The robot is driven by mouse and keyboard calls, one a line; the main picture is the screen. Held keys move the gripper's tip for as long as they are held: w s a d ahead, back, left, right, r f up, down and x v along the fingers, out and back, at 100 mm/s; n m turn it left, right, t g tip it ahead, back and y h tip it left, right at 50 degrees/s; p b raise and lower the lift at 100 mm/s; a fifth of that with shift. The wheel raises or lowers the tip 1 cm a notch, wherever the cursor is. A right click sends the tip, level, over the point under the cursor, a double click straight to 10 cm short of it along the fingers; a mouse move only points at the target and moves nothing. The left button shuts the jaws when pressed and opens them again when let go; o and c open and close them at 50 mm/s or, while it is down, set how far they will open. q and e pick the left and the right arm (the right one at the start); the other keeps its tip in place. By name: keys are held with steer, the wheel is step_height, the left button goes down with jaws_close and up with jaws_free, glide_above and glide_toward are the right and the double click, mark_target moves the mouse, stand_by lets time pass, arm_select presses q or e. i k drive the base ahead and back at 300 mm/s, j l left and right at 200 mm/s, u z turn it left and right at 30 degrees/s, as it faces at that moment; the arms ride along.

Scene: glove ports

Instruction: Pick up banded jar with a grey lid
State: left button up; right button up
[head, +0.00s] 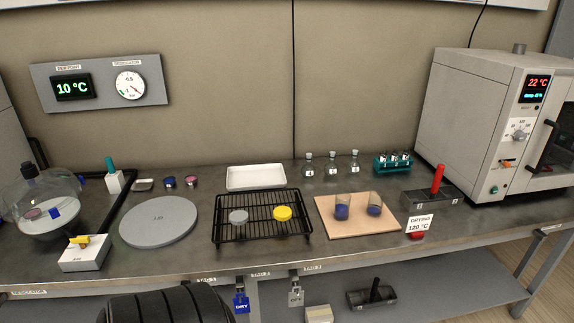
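A small jar with a grey lid (238,215) stands on the left part of a black wire rack (263,235) in the middle of the bench. I cannot make out a band on it at this size. A similar jar with a yellow lid (282,213) stands to its right on the same rack. Two small dark jars, one bluish (169,182) and one reddish (191,181), stand further back to the left; their lids are hard to tell. Neither of my grippers is in view.
A round grey plate (158,221) lies left of the rack, a white tray (256,178) behind it. A board (357,222) with two beakers lies to the right. A glass desiccator (40,203) is far left, an oven (490,120) far right. Small flasks (332,166) stand behind.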

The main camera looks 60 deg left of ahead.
mark_target(375, 199)
steer(key=u, duration=1.5)
